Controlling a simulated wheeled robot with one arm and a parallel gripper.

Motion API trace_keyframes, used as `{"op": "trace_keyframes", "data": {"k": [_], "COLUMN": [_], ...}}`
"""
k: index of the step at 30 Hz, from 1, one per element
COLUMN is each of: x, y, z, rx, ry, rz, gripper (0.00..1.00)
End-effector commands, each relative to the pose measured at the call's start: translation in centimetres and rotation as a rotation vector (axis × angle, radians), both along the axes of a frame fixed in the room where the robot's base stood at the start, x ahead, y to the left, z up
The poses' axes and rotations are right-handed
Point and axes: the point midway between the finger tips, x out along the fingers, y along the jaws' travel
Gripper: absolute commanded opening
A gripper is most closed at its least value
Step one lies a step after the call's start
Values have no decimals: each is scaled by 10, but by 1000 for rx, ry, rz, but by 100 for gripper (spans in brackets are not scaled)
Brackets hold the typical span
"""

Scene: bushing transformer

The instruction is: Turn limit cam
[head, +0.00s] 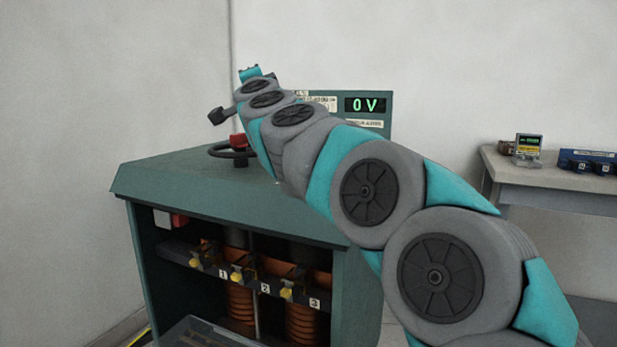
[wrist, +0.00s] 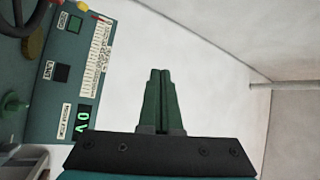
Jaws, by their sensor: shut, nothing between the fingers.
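No part is plainly marked as the limit cam, and I cannot tell which it is. The green transformer cabinet (head: 190,185) has an upright panel at its back with a display (head: 365,104) reading 0 V. In the wrist view the panel (wrist: 45,120) stands sideways at the left, with the display (wrist: 82,118), a green knob (wrist: 15,106) and a brass-coloured round part (wrist: 34,47). My gripper (wrist: 160,72) has its two green fingers together and empty, right of the panel and apart from it. My arm hides part of the panel in the head view.
The cabinet's open front shows orange coils (head: 303,325) below a bar with yellow knobs and labels 1, 2 and 3. A red and black part (head: 238,146) sits on top, partly behind my arm. A grey table (head: 545,185) with small devices stands at right.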

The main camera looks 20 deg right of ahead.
Motion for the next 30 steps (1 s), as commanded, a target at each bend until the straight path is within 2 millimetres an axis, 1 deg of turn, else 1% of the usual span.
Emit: {"op": "trace_keyframes", "data": {"k": [1, 2, 5, 8, 9, 11, 12, 16, 19, 23, 26, 30], "x": [-6, -9, -23, -41, -50, -65, -76, -106, -121, -129, -126, -113], "y": [4, 2, -3, -10, -13, -18, -22, -32, -38, -43, -47, -59], "z": [-16, -24, -56, -95, -110, -131, -146, -181, -196, -202, -203, -203], "rx": [63, 102, 219, 315, 346, 387, 406, 442, 450, 456, 456, 456], "ry": [13, 20, 50, 85, 98, 116, 127, 149, 156, 156, 156, 156], "rz": [-26, -48, -135, -235, -277, -340, -383, -499, -555, -588, -594, -594], "gripper": [0, 0, 0, 0, 0, 0, 0, 0, 0, 0, 0, 0]}}
